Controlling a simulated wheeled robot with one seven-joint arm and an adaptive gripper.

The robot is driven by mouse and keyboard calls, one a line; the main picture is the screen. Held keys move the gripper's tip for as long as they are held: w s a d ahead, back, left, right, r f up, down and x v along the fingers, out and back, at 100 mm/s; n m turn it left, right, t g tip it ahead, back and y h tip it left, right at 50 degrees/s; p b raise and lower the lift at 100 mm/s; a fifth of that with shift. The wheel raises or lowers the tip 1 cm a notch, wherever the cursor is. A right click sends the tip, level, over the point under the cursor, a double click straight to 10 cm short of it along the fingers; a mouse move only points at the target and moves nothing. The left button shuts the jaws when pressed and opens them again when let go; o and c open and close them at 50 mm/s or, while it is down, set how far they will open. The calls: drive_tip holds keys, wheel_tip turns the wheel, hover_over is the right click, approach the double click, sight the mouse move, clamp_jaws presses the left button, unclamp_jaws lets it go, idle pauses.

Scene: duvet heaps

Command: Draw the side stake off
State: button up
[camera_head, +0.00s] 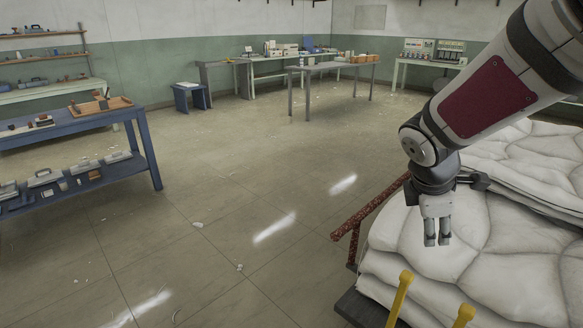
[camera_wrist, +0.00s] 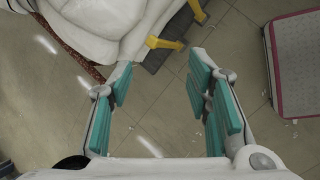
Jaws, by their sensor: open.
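Two yellow stakes stand at the near edge of the duvet heap: a left one (camera_head: 399,299) and a right one (camera_head: 463,317), both cut off by the lower frame edge. In the wrist view a yellow stake (camera_wrist: 164,43) shows beyond my fingertips, between them in the picture, with another yellow piece (camera_wrist: 197,10) above it. I cannot tell which is the side stake. My gripper (camera_head: 437,240) points down in front of the white duvets (camera_head: 525,260), above and behind the stakes. In the wrist view my gripper (camera_wrist: 161,72) is open and empty, its teal pads apart.
A rusty brown rail (camera_head: 368,208) runs along the left of the heap, above a dark platform edge (camera_head: 358,308). A blue bench (camera_head: 70,127) stands left, and a grey table (camera_head: 335,67) stands farther back. The floor between is mostly clear. A red-edged grey panel (camera_wrist: 295,65) lies right in the wrist view.

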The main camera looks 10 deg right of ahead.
drive_tip(key=w+d+f+n+b, duration=0.2)
drive_tip(key=w+f+n, duration=0.15)
drive_tip(key=f, duration=0.45)
drive_tip(key=w+d+f+n+b, duration=0.3)
drive_tip(key=w+f, duration=0.1)
drive_tip(key=f, duration=0.3)
drive_tip(key=n+y+b, duration=0.1)
drive_tip(key=n+b, duration=0.2)
drive_tip(key=n, duration=0.2)
approach(406, 282)
drive_tip(key=w, duration=0.1)
drive_tip(key=b+x, duration=0.2)
drive_tip(key=x, duration=0.2)
drive_tip(key=b+x, duration=0.1)
drive_tip(key=x, duration=0.4)
drive_tip(key=b+x, duration=0.2)
drive_tip(key=x, duration=0.2)
drive_tip(key=shift+w+d+b, duration=0.15)
drive_tip(key=shift+d+b, duration=0.2)
drive_tip(key=shift+d, duration=0.05)
clamp_jaws()
